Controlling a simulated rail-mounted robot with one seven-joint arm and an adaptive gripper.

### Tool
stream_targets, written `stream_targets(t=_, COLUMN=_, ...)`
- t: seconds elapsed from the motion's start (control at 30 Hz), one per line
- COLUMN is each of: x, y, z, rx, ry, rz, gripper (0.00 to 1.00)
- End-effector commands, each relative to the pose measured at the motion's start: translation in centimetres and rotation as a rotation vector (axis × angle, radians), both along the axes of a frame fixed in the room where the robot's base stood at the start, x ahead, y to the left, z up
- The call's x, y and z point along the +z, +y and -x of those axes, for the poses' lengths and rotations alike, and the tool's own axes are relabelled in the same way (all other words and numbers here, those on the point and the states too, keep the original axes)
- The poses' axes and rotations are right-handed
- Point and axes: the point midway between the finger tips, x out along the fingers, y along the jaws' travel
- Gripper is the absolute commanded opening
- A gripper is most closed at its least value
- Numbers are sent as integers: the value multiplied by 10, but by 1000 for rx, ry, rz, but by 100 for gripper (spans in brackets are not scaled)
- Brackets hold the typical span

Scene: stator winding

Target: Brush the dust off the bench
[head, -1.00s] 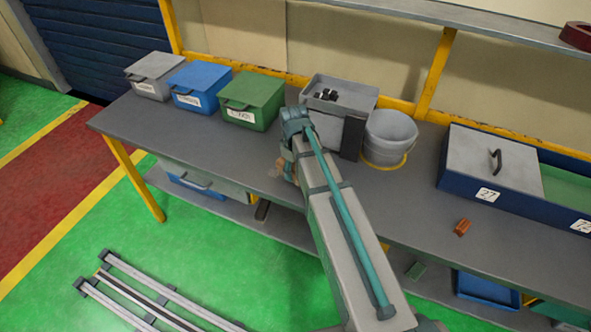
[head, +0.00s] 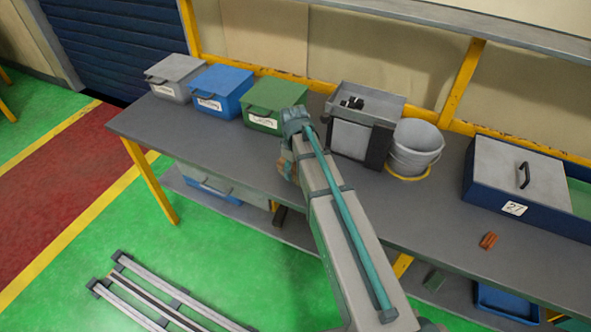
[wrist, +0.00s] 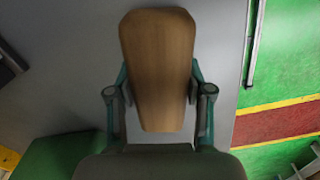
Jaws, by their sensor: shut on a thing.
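The grey bench (head: 225,140) runs across the head view; I cannot make out dust on it. My gripper (wrist: 158,92) is shut on a wooden-backed brush (wrist: 157,50), with one finger on each side of the wood. The wood lies over the grey bench top (wrist: 65,60) in the wrist view, and its bristles are hidden. In the head view my gripper is low at the bench's front edge, mostly hidden by my arm, and a bit of brown wood (head: 287,169) shows there. I cannot tell whether the brush touches the bench.
Grey (head: 178,77), blue (head: 222,88) and green (head: 272,104) lidded boxes stand at the back left. A grey bin (head: 360,137), a bucket (head: 414,147) and a navy box (head: 490,207) stand to the right. A reddish-brown block (head: 489,240) lies near the front. The front left is clear.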

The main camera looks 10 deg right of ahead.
Motion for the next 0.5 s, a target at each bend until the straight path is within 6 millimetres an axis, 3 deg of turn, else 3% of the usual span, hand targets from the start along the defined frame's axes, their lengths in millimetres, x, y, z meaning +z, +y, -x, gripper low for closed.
stream_targets(t=0.13, x=6, y=1, z=-1, rx=0, ry=0, rz=0, gripper=18)
stream_targets(t=0.23, x=30, y=1, z=-1, rx=0, ry=-4, rz=0, gripper=18)
stream_targets(t=0.5, x=52, y=1, z=-1, rx=0, ry=0, rz=0, gripper=18)
